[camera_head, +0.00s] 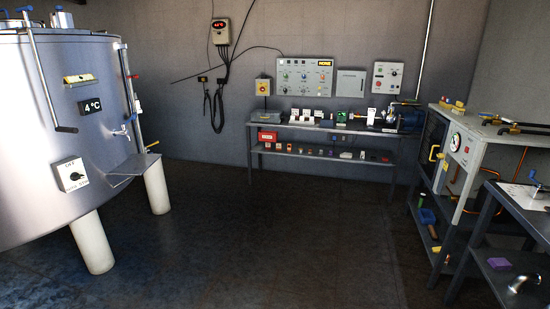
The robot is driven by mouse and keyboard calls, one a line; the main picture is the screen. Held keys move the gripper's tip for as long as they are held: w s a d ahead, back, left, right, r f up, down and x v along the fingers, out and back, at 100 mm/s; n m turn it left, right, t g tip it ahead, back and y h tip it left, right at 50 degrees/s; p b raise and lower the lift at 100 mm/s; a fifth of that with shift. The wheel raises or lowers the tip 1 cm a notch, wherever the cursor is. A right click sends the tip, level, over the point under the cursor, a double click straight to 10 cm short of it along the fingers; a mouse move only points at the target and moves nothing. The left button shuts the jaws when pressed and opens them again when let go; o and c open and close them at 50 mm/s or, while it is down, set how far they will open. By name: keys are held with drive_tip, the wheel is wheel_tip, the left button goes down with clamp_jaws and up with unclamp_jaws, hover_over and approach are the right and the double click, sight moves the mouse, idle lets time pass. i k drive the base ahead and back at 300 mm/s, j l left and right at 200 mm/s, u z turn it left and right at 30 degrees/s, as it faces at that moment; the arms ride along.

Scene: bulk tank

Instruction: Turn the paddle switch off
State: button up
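A white switch box (71,175) with a black rotary knob is mounted low on the front of the large steel tank (30,130) at the left. It looks like the paddle switch. Dark lettering is printed above and below the knob, too small to read with certainty. The knob appears tilted, and I cannot tell which position it marks. My gripper is not in view, and nothing touches the switch box.
The tank stands on white legs (92,243), with a small steel shelf (137,164) jutting from its right side. The dark floor (265,235) in the middle is clear. A workbench (340,130) stands along the back wall, below control panels (305,77). Equipment benches line the right side.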

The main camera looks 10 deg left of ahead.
sight(74, 176)
drive_tip(key=i+j+u, duration=0.1)
drive_tip(key=i+u, duration=0.15)
drive_tip(key=i, duration=0.25)
drive_tip(key=i+u, duration=0.2)
drive_tip(key=i, duration=0.3)
drive_tip(key=i+l+u, duration=0.25)
drive_tip(key=i, duration=0.2)
drive_tip(key=i+l+u, duration=0.1)
drive_tip(key=i+u, duration=0.15)
drive_tip(key=i, duration=0.25)
drive_tip(key=i+j+u, duration=0.1)
drive_tip(key=i+u, duration=0.35)
drive_tip(key=i, duration=0.15)
drive_tip(key=i+l+u, duration=0.1)
drive_tip(key=i+u, duration=0.4)
drive_tip(key=i, duration=0.15)
drive_tip(key=i+l+u, duration=0.3)
drive_tip(key=i+u, duration=0.15)
drive_tip(key=i, duration=0.15)
